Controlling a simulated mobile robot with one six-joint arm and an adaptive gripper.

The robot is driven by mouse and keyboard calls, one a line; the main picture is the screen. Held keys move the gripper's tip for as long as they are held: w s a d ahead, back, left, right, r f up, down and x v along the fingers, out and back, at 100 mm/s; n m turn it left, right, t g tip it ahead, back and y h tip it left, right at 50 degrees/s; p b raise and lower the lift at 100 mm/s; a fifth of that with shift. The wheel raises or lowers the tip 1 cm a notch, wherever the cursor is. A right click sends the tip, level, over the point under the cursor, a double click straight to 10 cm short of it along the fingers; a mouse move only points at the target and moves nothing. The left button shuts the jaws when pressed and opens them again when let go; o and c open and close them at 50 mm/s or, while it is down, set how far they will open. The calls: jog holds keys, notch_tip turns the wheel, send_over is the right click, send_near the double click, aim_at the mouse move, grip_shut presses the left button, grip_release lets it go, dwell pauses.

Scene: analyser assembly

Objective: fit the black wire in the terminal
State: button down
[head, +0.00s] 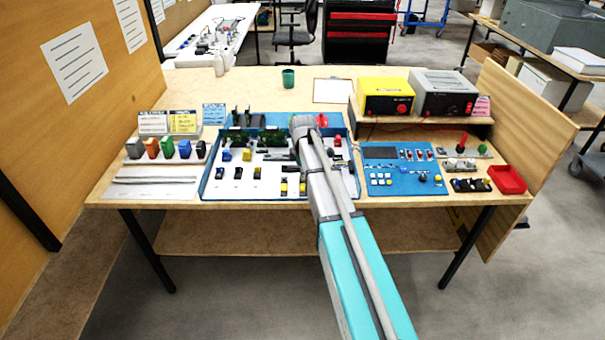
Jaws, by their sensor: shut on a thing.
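My gripper (280,155) shows only as a dark shape beside my wrist, over the middle of the blue-rimmed tray (206,181). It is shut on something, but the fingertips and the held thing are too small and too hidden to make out. Thin dark and grey strips (154,180), perhaps wires, lie on the white sheet at the left of the bench. I cannot tell whether the black wire is among them. The tray holds green boards and several small black, blue and yellow parts. I cannot tell which part is the terminal. My arm hides part of the tray.
A rack of coloured blocks (167,150) stands at the left. A blue panel (405,182) with switches lies right of the tray. A yellow box (385,94) and a grey box (443,94) stand on a shelf. A red bin (507,180) is far right. A green cup (288,78) stands behind.

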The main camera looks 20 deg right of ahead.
jog(key=shift+f, duration=0.15)
jog(key=c, duration=0.5)
grip_release()
jog(key=shift+c, duration=0.2)
jog(key=o, duration=0.3)
jog(key=shift+r+p, duration=3.45)
jog(key=shift+r, duration=0.1)
